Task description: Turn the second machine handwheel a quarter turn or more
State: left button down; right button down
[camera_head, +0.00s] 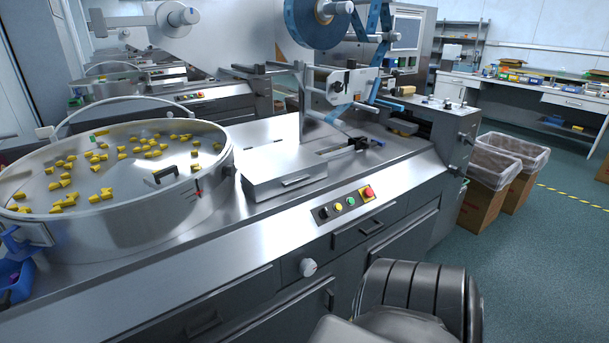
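A flow-wrap machine fills the middle of the view. A small pale round knob (308,267) sticks out of its front face, below the worktop edge. It may be the handwheel, but I cannot tell for sure. Other small dark knobs (468,139) sit on the machine's right end. A similar machine (165,105) stands behind, at the upper left; no handwheel can be made out on it. Neither of my grippers is in view. A dark rounded link of my own body shows at the bottom right of centre and hides part of the lower cabinet.
A round steel bowl (105,232) with yellow pieces stands at left, a blue bin (18,281) below it. A button panel (345,205) with a red stop button is on the machine front. Lined cardboard bins (487,190) stand at right. The floor (540,260) at right is clear.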

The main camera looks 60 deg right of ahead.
aim_at(307, 266)
jog(key=z, duration=1.3)
jog(key=i, duration=0.95)
jog(key=z, duration=1.05)
